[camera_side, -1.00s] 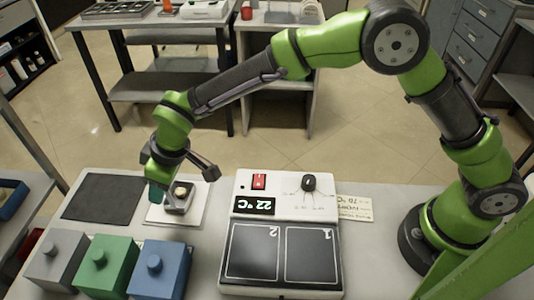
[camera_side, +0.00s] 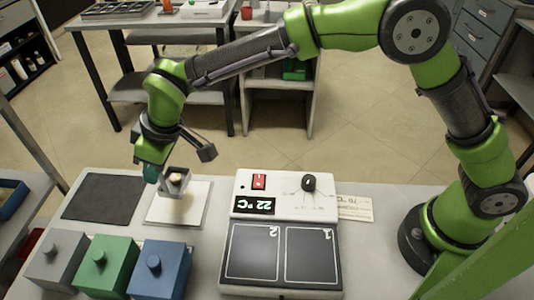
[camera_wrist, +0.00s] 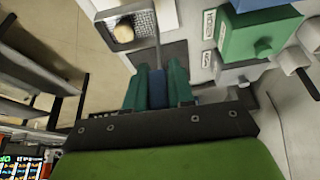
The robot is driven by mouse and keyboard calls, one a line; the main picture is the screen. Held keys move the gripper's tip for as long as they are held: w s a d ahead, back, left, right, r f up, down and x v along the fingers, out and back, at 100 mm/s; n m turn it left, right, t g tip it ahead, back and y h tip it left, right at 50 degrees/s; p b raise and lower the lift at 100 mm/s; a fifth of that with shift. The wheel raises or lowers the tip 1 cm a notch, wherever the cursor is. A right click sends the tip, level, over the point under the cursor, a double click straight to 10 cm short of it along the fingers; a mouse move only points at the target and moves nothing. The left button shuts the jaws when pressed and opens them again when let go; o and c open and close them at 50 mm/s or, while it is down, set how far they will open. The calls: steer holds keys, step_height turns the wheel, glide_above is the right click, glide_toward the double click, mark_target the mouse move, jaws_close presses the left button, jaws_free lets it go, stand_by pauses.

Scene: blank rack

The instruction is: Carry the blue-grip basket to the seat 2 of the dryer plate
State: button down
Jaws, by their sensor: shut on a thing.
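My gripper (camera_side: 152,173) is shut on the blue grip (camera_wrist: 158,88) of a small grey mesh basket (camera_side: 177,184). The basket also shows in the wrist view (camera_wrist: 140,22), with a pale tan piece inside. It hangs above the rear part of a white pad (camera_side: 178,207), apart from it. The dryer plate (camera_side: 280,287) stands to the right, with two dark outlined seats. Seat 2 (camera_side: 252,255) is the left one and seat 1 (camera_side: 313,255) the right one, their numbers upside down. Both seats are empty.
A dark mat (camera_side: 102,197) lies left of the pad. Grey (camera_side: 55,262), green (camera_side: 107,267) and blue (camera_side: 160,270) knobbed blocks stand in front. The dryer's control panel (camera_side: 285,185) has a red switch, a knob and a 22 °C display. A paper label (camera_side: 355,208) lies right of it.

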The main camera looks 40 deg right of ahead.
step_height(320, 180, up, 6)
steer(key=s, duration=0.2)
steer(key=s+d+m+g+h, duration=0.4)
steer(key=s+m, duration=0.5)
steer(key=m, duration=0.9)
steer(key=s+d+m+g+h, duration=0.25)
steer(key=s+d+m, duration=0.4)
steer(key=m, duration=1.05)
step_height(320, 180, down, 6)
steer(key=s+a, duration=0.1)
steer(key=shift+s+f, duration=0.2)
steer(key=shift+s, duration=0.2)
steer(key=shift+f, duration=0.25)
steer(key=c, duration=0.9)
jaws_free()
